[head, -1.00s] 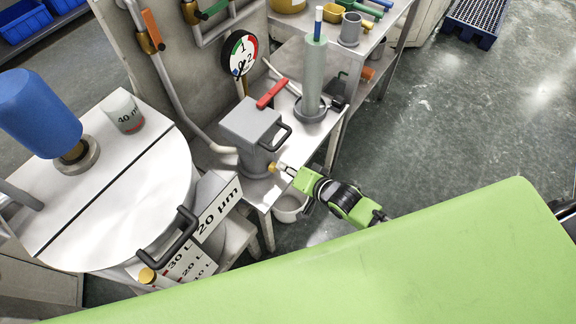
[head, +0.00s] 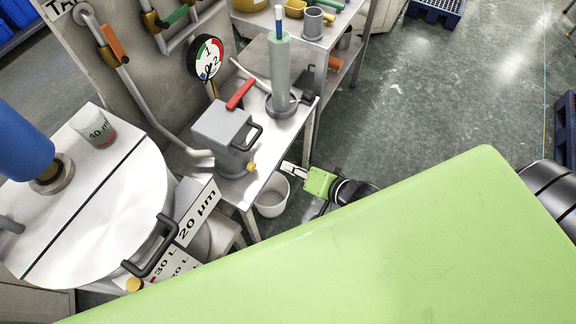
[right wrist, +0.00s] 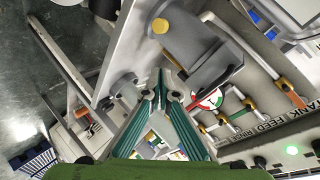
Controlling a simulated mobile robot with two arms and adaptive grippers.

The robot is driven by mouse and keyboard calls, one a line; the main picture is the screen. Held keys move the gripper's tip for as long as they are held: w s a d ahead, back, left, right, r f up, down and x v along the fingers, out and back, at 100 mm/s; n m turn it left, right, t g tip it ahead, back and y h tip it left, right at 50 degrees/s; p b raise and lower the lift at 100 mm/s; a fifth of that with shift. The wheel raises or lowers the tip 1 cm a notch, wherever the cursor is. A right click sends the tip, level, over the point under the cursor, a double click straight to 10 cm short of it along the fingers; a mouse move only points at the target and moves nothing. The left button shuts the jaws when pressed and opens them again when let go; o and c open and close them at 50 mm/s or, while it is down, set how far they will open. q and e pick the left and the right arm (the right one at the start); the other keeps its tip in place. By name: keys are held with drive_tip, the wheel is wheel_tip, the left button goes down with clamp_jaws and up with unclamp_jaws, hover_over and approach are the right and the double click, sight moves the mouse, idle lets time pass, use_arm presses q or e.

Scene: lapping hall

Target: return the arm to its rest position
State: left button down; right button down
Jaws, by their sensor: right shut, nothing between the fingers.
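My right gripper (head: 288,166) shows in the head view beside the small metal table, off its right edge, with my green arm link behind it. In the right wrist view its teal fingers (right wrist: 165,92) come together with nothing between them. The closest equipment is a grey housing (head: 220,130) with a black handle and a yellow knob (head: 251,167), and the gripper is apart from the knob. The housing also shows at the top of the right wrist view (right wrist: 190,45). My left gripper is in neither view.
A white bucket (head: 271,198) stands low beneath the gripper. A red lever (head: 240,94), a pressure gauge (head: 205,57) and a grey-green cylinder (head: 279,75) stand around the housing. A round lapping plate (head: 110,215) lies at the left. Open floor (head: 400,120) is at the right.

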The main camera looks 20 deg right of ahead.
idle(0.3)
drive_tip(key=s+d+f+n+g+h, duration=0.1)
drive_tip(key=s+d+f, duration=0.2)
drive_tip(key=f, duration=0.5)
drive_tip(key=s+d+f+n+g+h, duration=0.15)
drive_tip(key=s+f, duration=0.25)
drive_tip(key=f, duration=0.4)
drive_tip(key=s+d+f+n+g+h, duration=0.1)
drive_tip(key=s+d+f+g, duration=0.2)
drive_tip(key=f, duration=0.4)
drive_tip(key=s+f+n+g, duration=0.1)
drive_tip(key=s+f, duration=0.4)
drive_tip(key=s, duration=0.3)
drive_tip(key=s+a+f+n+g+h, duration=0.1)
drive_tip(key=s+f+n+g, duration=0.1)
drive_tip(key=s+f, duration=0.3)
drive_tip(key=s+f+n+g, duration=0.1)
drive_tip(key=s+f, duration=0.4)
drive_tip(key=s, duration=0.8)
drive_tip(key=shift+a+n+g, duration=0.35)
drive_tip(key=shift+a+n, duration=0.05)
drive_tip(key=shift+n, duration=0.35)
drive_tip(key=shift+f+h, duration=0.1)
drive_tip(key=shift+h, duration=0.15)
